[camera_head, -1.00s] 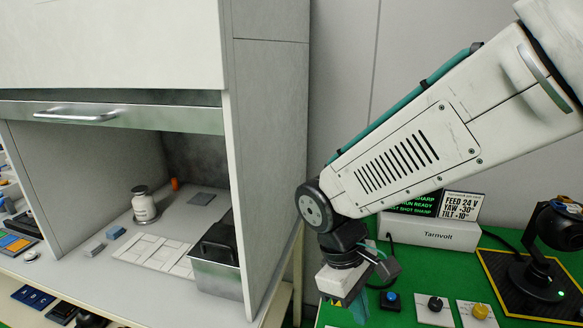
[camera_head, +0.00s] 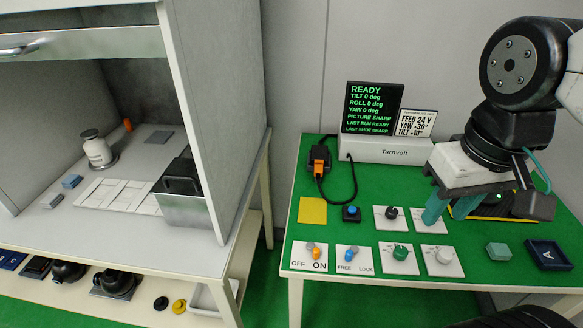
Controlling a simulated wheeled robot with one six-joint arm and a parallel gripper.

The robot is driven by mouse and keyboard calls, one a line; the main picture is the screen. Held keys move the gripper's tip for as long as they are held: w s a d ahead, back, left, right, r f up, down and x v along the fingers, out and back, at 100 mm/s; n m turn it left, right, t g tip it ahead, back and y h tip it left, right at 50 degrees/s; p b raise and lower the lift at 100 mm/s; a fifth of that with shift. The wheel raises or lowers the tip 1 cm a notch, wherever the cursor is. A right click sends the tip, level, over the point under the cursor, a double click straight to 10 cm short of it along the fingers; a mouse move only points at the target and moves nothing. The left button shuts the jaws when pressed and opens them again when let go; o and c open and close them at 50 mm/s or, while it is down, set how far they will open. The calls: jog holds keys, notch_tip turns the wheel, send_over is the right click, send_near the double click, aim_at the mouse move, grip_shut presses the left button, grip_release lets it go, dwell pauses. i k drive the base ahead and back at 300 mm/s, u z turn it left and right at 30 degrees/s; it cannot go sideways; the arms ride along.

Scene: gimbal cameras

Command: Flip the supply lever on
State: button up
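The supply lever (camera_head: 316,252) is a small orange-tipped lever on a white plate (camera_head: 296,262) marked OFF on the left and ON on the right. Its orange tip leans toward the ON side, though it is small in the picture. The plate is at the front left of the green table. My gripper (camera_head: 450,208) is well to the right of the lever, over the right part of the table. Its two teal fingers point down with a gap between them, and I see nothing held. My gripper hides most of the gimbal camera and its mat (camera_head: 492,211).
A FREE/LOCK plate with a blue lever (camera_head: 351,250) is just right of the supply plate. Several knobs (camera_head: 401,252) and a blue button (camera_head: 351,210) stand nearby. The Tarnvolt box (camera_head: 390,150) and READY screen (camera_head: 372,108) are behind. A grey cabinet (camera_head: 225,110) is left.

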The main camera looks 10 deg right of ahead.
aim_at(315, 251)
jog(key=z, duration=0.35)
jog(key=k, duration=1.15)
jog(key=u, duration=0.45)
